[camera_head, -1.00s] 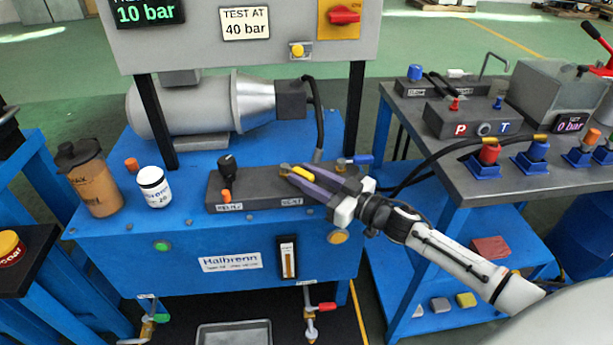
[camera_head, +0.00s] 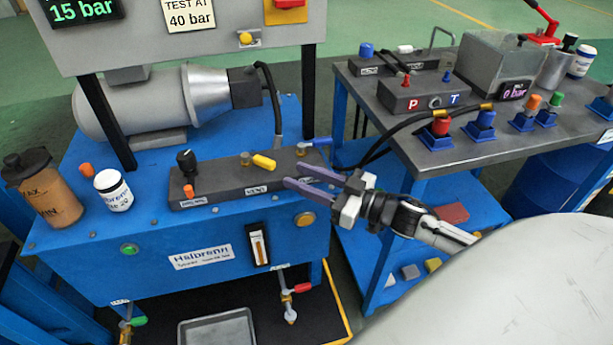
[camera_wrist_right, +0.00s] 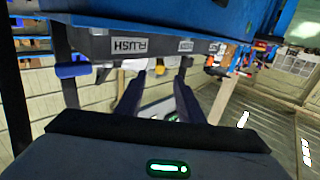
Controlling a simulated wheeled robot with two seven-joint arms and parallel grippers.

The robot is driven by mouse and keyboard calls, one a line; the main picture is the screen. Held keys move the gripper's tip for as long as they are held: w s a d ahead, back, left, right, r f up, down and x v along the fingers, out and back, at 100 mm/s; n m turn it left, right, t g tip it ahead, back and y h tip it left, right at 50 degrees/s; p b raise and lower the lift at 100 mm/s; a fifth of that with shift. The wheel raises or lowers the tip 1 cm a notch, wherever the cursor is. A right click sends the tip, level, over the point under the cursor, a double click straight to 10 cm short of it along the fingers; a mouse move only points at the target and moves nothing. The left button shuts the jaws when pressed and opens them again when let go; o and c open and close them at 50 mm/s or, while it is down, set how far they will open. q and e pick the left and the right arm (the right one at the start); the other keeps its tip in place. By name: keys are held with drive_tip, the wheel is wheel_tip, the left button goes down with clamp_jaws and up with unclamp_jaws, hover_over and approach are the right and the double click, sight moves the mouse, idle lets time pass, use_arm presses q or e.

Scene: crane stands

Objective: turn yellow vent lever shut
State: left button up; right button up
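The yellow vent lever (camera_head: 262,161) sits on top of the dark valve block (camera_head: 225,184), above a label reading VENT. Its handle lies along the block and tilts slightly down to the right. My right gripper (camera_head: 293,174) is open and empty, just right of the lever and apart from it, at the block's right end. My left gripper is not in view.
A blue-handled valve (camera_head: 318,142) stands at the block's right end, close to my right gripper. A black knob (camera_head: 187,160) and an orange knob (camera_head: 188,190) are at its left. The display (camera_head: 83,10) reads 15 bar. A grey bench (camera_head: 455,140) with hoses stands right.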

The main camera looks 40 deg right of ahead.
sight(258, 162)
drive_tip(key=shift+s+d, duration=0.15)
drive_tip(key=shift+s, duration=0.3)
drive_tip(key=shift+c, duration=0.4)
